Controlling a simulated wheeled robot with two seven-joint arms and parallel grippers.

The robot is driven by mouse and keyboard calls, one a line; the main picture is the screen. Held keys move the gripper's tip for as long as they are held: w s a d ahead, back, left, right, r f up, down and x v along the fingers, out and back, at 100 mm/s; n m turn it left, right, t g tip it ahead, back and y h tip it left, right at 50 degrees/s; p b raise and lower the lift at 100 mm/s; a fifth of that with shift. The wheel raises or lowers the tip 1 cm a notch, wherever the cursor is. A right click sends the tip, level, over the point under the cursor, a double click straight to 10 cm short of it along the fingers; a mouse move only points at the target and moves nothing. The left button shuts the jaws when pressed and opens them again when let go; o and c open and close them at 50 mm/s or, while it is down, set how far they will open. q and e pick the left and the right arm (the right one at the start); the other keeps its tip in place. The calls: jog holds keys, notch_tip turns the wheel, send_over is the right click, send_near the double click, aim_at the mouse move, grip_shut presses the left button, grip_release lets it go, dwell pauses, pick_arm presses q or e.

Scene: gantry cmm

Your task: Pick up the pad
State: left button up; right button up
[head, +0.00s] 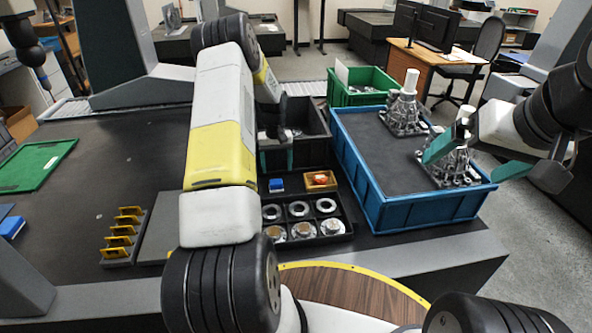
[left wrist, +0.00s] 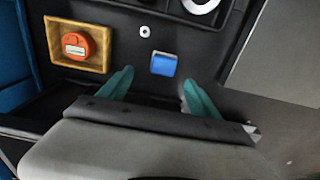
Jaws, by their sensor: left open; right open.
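My left gripper (head: 277,160) is open and empty, with teal fingers just behind the pad in the head view. In the left wrist view the fingertips (left wrist: 158,78) are spread to either side of the pad's near edge, apart from it. My right gripper (head: 475,158) is open at the right, near a metal casting in the blue crate, and holds nothing visible.
A wooden box (head: 321,181) with an orange round part sits beside the pad. Metal rings fill compartments of the black tray (head: 345,236). The blue crate (head: 425,212) with two castings stands right. A rack of yellow pieces (head: 122,240) and a green tray (head: 35,166) are left.

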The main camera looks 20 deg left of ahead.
aim_at(276, 181)
pick_arm(q)
notch_tip(276, 181, down, 3)
jog(key=f, duration=0.5)
jog(key=shift+s+a+f, duration=0.15)
jog(key=shift+s+a, duration=0.1)
jog(key=c, duration=1.6)
notch_tip(276, 181, up, 10)
jog(key=shift+r, duration=0.1)
